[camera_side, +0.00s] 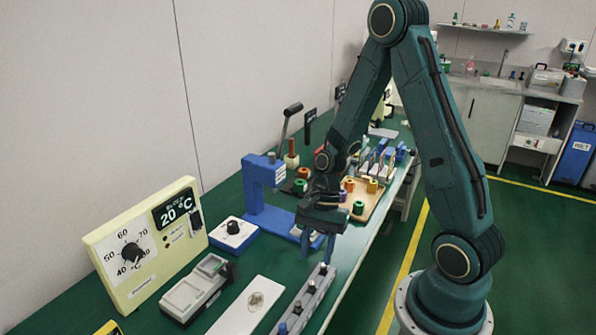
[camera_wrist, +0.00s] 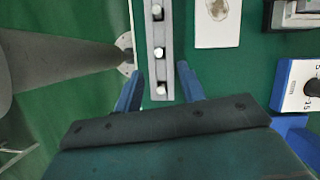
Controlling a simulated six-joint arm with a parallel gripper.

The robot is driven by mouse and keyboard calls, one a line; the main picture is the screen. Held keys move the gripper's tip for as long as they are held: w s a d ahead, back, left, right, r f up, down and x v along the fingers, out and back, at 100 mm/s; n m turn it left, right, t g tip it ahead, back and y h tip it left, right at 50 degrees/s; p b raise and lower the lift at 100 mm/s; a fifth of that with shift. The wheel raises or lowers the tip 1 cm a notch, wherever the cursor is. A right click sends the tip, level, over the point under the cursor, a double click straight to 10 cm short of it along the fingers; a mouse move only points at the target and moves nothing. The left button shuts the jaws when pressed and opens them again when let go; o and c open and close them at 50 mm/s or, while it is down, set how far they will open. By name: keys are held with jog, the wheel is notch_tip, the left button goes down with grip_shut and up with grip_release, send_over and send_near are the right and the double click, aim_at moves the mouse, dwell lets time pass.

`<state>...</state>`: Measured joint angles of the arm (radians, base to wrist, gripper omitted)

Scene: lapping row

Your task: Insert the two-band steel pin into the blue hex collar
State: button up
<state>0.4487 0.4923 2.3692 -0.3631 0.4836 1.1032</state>
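My gripper (camera_side: 317,247) points down above the far end of a long grey rack (camera_side: 292,322) that holds several upright pins. In the wrist view my gripper (camera_wrist: 160,72) is open, with one blue finger on each side of the rack (camera_wrist: 168,72). The nearest pin (camera_wrist: 161,90) shows a pale round top between the fingers; no contact is visible. Two more pins stand farther along the rack. The pins' bands are too small to tell, so I cannot say which is the two-band pin. I cannot pick out the blue hex collar among the coloured collars.
A wooden tray (camera_side: 375,204) with coloured collars stands beyond my gripper. A blue press (camera_side: 262,190) with a lever stands left of it. A white plate (camera_wrist: 218,38), a dial box (camera_side: 233,233) and a temperature unit (camera_side: 140,245) stand left of the rack.

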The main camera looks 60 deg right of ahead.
aim_at(311, 290)
jog(key=shift+x, duration=1.15)
jog(key=shift+f, duration=0.1)
jog(key=shift+x, duration=2.5)
grip_shut()
